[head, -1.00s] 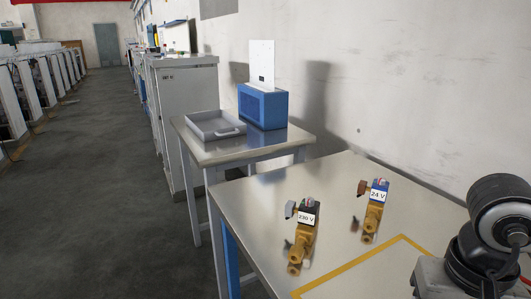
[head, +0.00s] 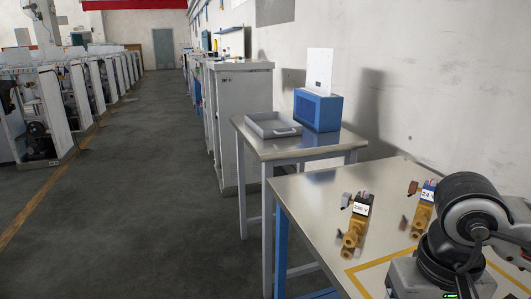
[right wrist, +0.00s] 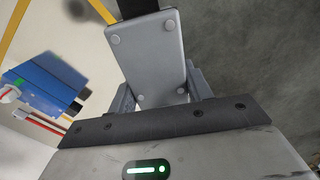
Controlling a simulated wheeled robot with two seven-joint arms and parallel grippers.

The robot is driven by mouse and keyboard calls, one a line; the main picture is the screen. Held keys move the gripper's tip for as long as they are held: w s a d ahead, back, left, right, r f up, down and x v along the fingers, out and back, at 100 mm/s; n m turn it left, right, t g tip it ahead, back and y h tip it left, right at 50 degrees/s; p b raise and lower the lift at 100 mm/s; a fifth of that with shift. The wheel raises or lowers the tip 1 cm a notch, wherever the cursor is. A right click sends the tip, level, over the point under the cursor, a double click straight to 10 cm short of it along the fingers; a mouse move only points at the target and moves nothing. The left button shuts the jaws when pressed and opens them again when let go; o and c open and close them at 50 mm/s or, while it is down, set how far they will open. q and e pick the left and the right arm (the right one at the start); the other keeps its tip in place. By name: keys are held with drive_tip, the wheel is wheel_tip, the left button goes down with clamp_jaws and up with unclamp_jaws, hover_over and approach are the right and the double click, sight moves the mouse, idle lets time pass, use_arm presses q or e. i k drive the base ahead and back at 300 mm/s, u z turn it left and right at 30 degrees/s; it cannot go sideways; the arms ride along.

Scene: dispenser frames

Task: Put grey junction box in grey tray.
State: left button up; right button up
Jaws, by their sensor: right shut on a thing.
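A grey junction box (right wrist: 147,62) with round screws at its corners is between the fingers of my right gripper (right wrist: 158,92) in the right wrist view. The gripper is shut on it. In the head view my right arm stands at the lower right, and the held box does not show there. The grey tray (head: 270,136), shallow with a handle, sits on the farther small table, well away from my right arm. It looks empty. My left gripper is not in view.
A blue box (head: 318,110) with a white panel stands right of the tray. Two brass valves, labelled 230 V (head: 355,225) and 24 V (head: 422,215), lie on the near metal table (head: 310,195). A grey cabinet (head: 240,120) stands behind. The floor at left is open.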

sight(280, 126)
drive_tip(key=u, duration=1)
drive_tip(key=i, duration=1.65)
drive_tip(key=z, duration=0.45)
drive_tip(key=i, duration=1.3)
drive_tip(key=z, duration=0.8)
